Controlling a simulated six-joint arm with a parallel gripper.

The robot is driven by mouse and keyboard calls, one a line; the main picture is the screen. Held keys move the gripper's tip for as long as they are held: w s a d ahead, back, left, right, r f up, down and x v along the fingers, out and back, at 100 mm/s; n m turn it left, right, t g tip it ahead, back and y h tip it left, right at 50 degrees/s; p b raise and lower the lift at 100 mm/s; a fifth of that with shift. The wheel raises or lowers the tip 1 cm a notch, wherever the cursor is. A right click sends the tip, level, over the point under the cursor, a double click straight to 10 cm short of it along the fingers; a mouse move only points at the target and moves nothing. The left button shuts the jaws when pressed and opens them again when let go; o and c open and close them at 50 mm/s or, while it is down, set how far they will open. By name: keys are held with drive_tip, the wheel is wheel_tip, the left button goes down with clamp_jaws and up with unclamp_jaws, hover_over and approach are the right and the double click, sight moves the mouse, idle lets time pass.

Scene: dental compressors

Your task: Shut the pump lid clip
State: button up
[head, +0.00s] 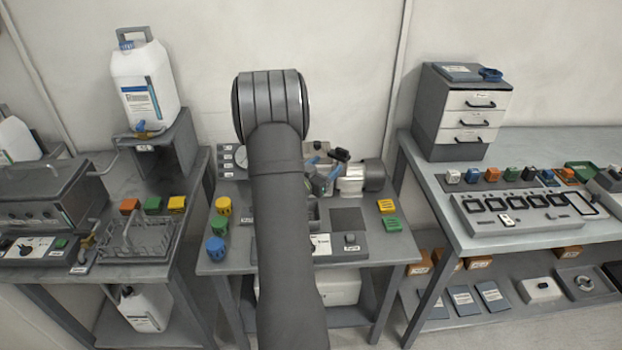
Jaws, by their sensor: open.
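The pump (353,180) stands at the back of the middle bench, a pale metal body with a dark grey round end on its right. Small blue parts and a black part (340,155) show at its left side, close to my arm. I cannot tell which of these is the lid clip, or whether the clip is open or shut.
A wire basket (135,243) is on the left bench. A drawer unit (462,118) stands on the right bench.

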sight(341, 152)
drive_tip(key=v, duration=0.7)
drive_tip(key=shift+s, duration=0.15)
drive_tip(key=x, duration=1.7)
